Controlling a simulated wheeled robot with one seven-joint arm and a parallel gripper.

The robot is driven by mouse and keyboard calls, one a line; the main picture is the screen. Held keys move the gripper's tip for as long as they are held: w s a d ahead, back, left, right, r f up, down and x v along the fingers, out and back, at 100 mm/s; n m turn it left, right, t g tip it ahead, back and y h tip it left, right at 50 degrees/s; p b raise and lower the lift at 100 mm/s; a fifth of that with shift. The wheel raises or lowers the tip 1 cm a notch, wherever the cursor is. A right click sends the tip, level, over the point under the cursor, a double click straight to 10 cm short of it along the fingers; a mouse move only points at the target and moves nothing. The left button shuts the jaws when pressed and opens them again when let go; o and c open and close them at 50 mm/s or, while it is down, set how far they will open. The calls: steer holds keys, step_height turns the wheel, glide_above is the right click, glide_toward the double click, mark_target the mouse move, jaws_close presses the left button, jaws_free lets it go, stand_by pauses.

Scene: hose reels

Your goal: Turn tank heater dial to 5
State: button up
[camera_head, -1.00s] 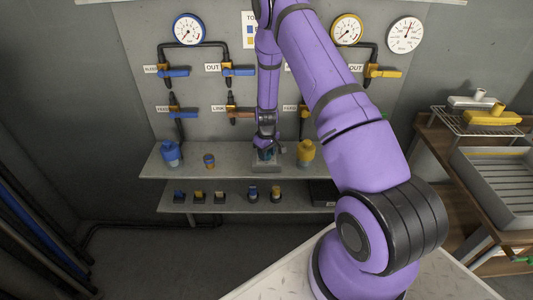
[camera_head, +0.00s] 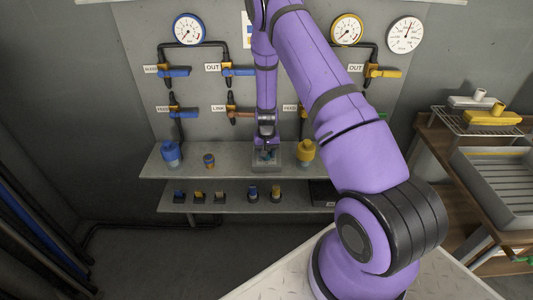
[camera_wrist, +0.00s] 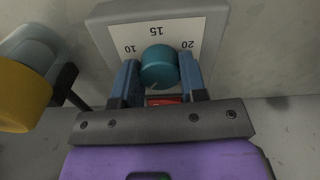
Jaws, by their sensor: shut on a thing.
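The tank heater is a grey box (camera_head: 262,167) on the upper shelf, largely hidden behind my wrist in the head view. In the wrist view its grey housing (camera_wrist: 105,16) carries a white scale plate reading 10, 15 and 20, with 15 upside down at the top. The round teal dial (camera_wrist: 159,64) stands in the middle of that plate. My gripper (camera_wrist: 158,72) has one blue finger on each side of the dial and is shut on it. A faint line shows near the dial's lower edge. A red patch shows below the dial; the 5 is hidden.
A yellow-capped bottle (camera_head: 306,152) stands close right of the heater. A small blue-topped jar (camera_head: 209,161) and a blue bottle (camera_head: 171,153) are on the left. Several valves and gauges hang on the board above. The lower shelf (camera_head: 232,206) holds small fittings.

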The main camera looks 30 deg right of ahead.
steer(key=shift+m, duration=1.9)
steer(key=o, duration=0.9)
steer(key=shift+r, duration=0.15)
step_height(320, 180, up, 11)
steer(key=shift+f, duration=0.2)
